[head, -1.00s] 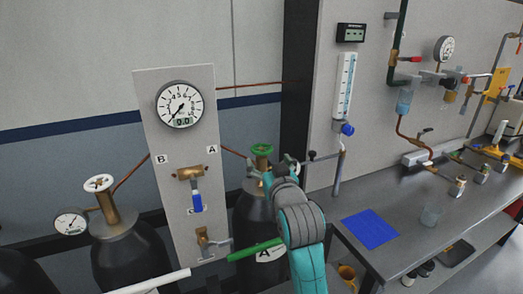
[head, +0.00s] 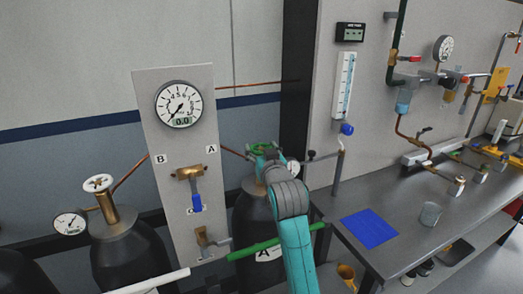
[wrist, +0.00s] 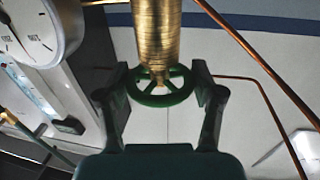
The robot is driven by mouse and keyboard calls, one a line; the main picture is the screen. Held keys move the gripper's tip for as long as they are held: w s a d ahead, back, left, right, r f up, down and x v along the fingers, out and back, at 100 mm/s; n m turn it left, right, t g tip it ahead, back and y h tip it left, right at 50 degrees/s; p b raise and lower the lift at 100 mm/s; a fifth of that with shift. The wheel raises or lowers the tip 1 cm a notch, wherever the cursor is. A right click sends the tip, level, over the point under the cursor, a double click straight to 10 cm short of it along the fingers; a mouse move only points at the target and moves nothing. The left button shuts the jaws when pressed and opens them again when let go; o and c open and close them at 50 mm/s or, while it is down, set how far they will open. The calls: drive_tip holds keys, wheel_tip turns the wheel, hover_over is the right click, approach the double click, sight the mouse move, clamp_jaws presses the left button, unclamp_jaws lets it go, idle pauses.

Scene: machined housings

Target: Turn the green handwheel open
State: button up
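The green handwheel (wrist: 160,98) sits on the brass valve stem of the dark cylinder (head: 255,215) marked A. In the wrist view it lies between the fingers of my gripper (wrist: 162,88), one on each side. The fingers are spread about as wide as the wheel, close to its rim. Whether they touch it is unclear. In the head view my gripper (head: 262,152) is at the top of this cylinder and hides most of the wheel. The panel gauge (head: 179,104) has its needle at the low end and a small display that seems to read 0.0.
A second cylinder (head: 130,255) with a white handwheel (head: 98,183) stands at the left. The panel (head: 170,225) carries a blue-handled valve (head: 196,202). A bench (head: 345,222) with a blue mat (head: 370,229) is at the right. Copper pipes (wrist: 252,78) run close to the gripper.

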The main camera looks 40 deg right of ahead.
drive_tip(key=c, duration=0.3)
drive_tip(key=shift+c, duration=0.2)
drive_tip(key=shift+d+n+y, duration=0.1)
drive_tip(key=shift+n+y, duration=0.2)
drive_tip(key=shift+y, duration=0.1)
drive_tip(key=n+t+y, duration=0.1)
drive_tip(key=n+y, duration=0.1)
drive_tip(key=y, duration=0.1)
drive_tip(key=n+y, duration=0.2)
drive_tip(key=y, duration=0.2)
drive_tip(key=shift+d+n+t, duration=0.15)
drive_tip(key=shift+n+t, duration=0.15)
drive_tip(key=shift+t, duration=0.1)
drive_tip(key=shift+n+g+y, duration=0.55)
drive_tip(key=shift+n+y, duration=0.9)
drive_tip(key=shift+y, duration=0.75)
drive_tip(key=shift+n+g+y, duration=0.55)
drive_tip(key=shift+n+y, duration=0.9)
drive_tip(key=shift+y, duration=0.75)
drive_tip(key=o, duration=1.2)
drive_tip(key=shift+c, duration=0.2)
